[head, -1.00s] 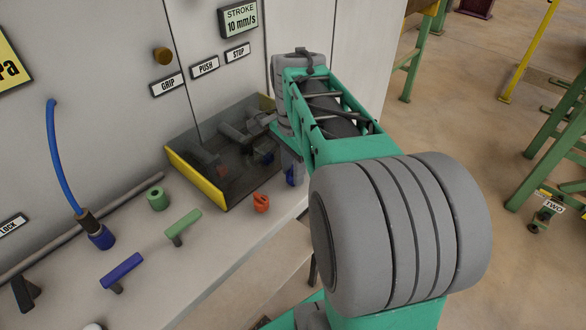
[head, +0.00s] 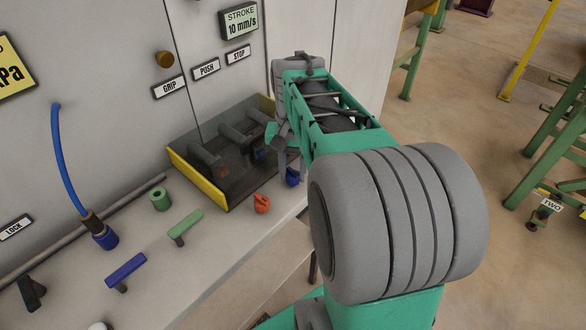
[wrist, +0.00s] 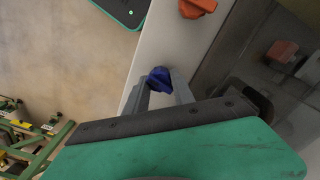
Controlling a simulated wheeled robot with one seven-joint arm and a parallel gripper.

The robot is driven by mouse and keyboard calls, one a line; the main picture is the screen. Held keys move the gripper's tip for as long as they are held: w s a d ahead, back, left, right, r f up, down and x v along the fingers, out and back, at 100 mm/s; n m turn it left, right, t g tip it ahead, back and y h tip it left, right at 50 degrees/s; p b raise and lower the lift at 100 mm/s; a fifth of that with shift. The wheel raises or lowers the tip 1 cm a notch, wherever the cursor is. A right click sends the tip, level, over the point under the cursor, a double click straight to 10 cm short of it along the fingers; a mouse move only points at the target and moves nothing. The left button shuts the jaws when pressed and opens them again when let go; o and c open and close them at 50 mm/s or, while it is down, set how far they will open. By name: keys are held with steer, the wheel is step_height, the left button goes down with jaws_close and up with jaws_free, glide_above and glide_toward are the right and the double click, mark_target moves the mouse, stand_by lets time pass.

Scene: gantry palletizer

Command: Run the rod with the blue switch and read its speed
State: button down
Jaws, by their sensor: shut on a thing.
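The blue switch (head: 292,177) stands on the counter at the right end of the smoked box. In the wrist view, the blue switch (wrist: 159,77) sits between the two grey fingers of my gripper (wrist: 160,88), which is shut on it. In the head view my arm hides most of my gripper. Several grey rod-like parts (head: 240,136) lie inside the smoked box (head: 222,178); I cannot tell which is the rod or whether it moves. The speed display (head: 239,21) above reads "STROKE 10 mm/s".
An orange switch (head: 262,203) stands close to the left of the blue one. A green handle (head: 186,223), a blue handle (head: 126,268) and a green knob (head: 160,198) are further left. The counter's front edge is close. GRIP, PUSH and STOP labels are on the wall.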

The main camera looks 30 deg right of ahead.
mark_target(293, 174)
steer(key=shift+n, duration=1)
steer(key=c, duration=1.1)
jaws_free()
steer(key=shift+o, duration=0.2)
step_height(293, 174, up, 8)
steer(key=shift+f, duration=0.1)
